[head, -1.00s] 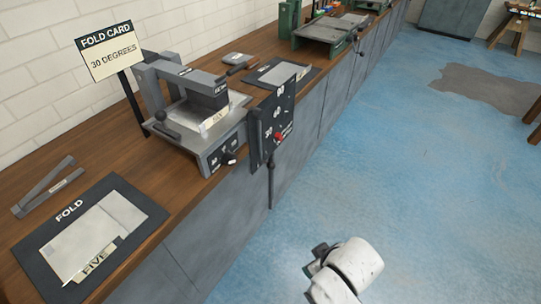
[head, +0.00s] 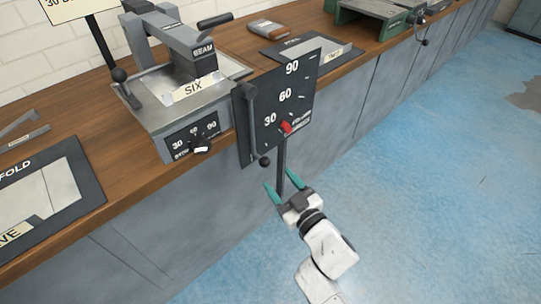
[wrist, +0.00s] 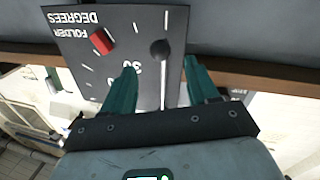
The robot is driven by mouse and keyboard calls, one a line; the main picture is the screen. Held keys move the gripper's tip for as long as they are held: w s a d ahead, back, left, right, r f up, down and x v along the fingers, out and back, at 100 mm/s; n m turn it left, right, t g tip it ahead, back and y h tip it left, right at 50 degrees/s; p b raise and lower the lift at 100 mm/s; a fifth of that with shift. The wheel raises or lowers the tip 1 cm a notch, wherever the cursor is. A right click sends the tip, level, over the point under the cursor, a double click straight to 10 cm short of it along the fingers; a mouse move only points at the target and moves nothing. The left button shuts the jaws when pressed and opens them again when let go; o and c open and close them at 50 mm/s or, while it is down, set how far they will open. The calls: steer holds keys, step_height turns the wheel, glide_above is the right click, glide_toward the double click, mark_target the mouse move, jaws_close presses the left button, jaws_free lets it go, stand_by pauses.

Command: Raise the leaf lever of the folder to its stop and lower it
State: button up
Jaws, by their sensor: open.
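The folder (head: 172,112) stands on the bench with a sheet marked SIX (head: 194,89) under its beam (head: 186,36). Its leaf lever (head: 252,125) hangs down at the left side of the dark degree plate (head: 302,80), with a black ball knob (head: 264,161) at its lower end. The knob also shows in the wrist view (wrist: 160,48). A red pointer (head: 286,127) sits near the 30 mark. My gripper (head: 281,184) is open and empty, below the plate. In the wrist view its teal fingertips lie either side of the lever line; contact cannot be told.
A stop dial (head: 201,146) is on the folder's front. A dark upright bar (head: 283,155) below the plate overlaps my fingers in the head view. Mats with sheets lie left (head: 85,168) and right (head: 271,52). The floor right of the bench is clear.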

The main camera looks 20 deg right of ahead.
mark_target(261, 158)
steer(key=w, duration=0.7)
steer(key=w+a, duration=0.1)
steer(key=w, duration=0.2)
steer(key=shift+w+b, duration=0.25)
steer(key=shift+b, duration=0.1)
steer(key=shift+a, duration=0.1)
jaws_close()
